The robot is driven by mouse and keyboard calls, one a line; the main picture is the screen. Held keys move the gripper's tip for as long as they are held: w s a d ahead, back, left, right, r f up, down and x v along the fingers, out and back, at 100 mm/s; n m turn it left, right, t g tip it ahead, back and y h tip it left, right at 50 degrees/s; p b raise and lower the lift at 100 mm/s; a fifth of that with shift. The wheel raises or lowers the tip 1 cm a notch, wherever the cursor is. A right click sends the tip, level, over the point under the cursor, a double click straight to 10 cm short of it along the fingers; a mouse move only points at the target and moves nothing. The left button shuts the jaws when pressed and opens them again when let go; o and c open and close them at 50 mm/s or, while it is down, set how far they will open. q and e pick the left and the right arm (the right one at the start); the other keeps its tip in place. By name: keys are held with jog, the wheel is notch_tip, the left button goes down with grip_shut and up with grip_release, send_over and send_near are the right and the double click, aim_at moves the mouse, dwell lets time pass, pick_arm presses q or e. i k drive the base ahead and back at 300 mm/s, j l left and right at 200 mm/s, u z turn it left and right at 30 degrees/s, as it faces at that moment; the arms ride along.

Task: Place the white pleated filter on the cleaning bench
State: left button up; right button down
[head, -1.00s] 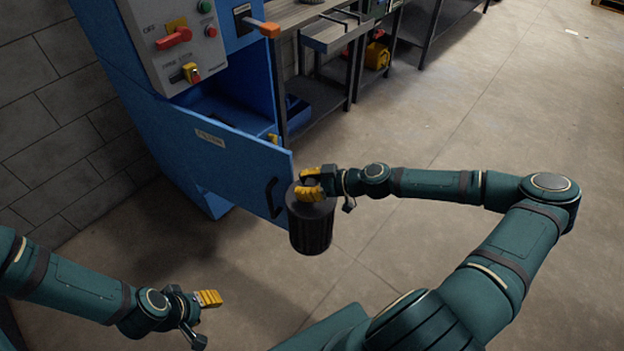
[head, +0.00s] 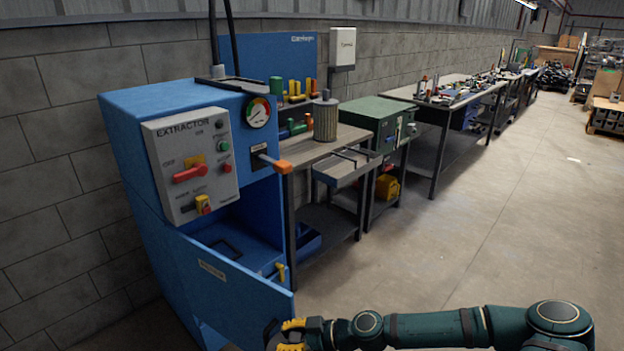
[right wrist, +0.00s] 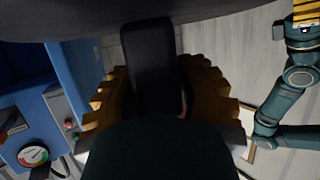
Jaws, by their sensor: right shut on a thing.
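A pale grey-beige pleated cylindrical filter (head: 326,120) with a knob on top stands upright on the bench (head: 300,155) beside the blue extractor; a blue back panel stands behind this bench. My right gripper (head: 292,336) is at the bottom edge of the head view by the open extractor door. In the right wrist view its yellow fingers (right wrist: 155,95) are shut on the black handle (right wrist: 150,60) of a dark filter, whose grey-black top (right wrist: 70,20) spans the upper edge. The dark filter's body is hidden. My left gripper (right wrist: 306,12) shows only partly there.
The blue extractor (head: 130,130) has its lower door (head: 235,300) swung open. An orange-tipped lever (head: 272,162) juts toward the bench. A small tray (head: 340,170) projects from the bench front. A green cabinet (head: 365,120) stands to its right.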

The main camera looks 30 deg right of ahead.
aim_at(292, 151)
jog(key=l+u, duration=0.15)
jog(key=l, duration=0.5)
jog(key=k+l+u, duration=0.1)
jog(key=l, duration=0.5)
jog(key=l+u, duration=0.25)
jog(key=l, duration=0.4)
jog(key=i+l+u, duration=0.2)
jog(key=l, duration=0.5)
jog(key=i+l+u, duration=0.1)
jog(key=l, duration=0.25)
jog(key=i+l+u, duration=0.15)
jog(key=i+l, duration=0.15)
jog(key=i+l+u, duration=0.1)
jog(key=l, duration=0.4)
jog(key=i, duration=0.05)
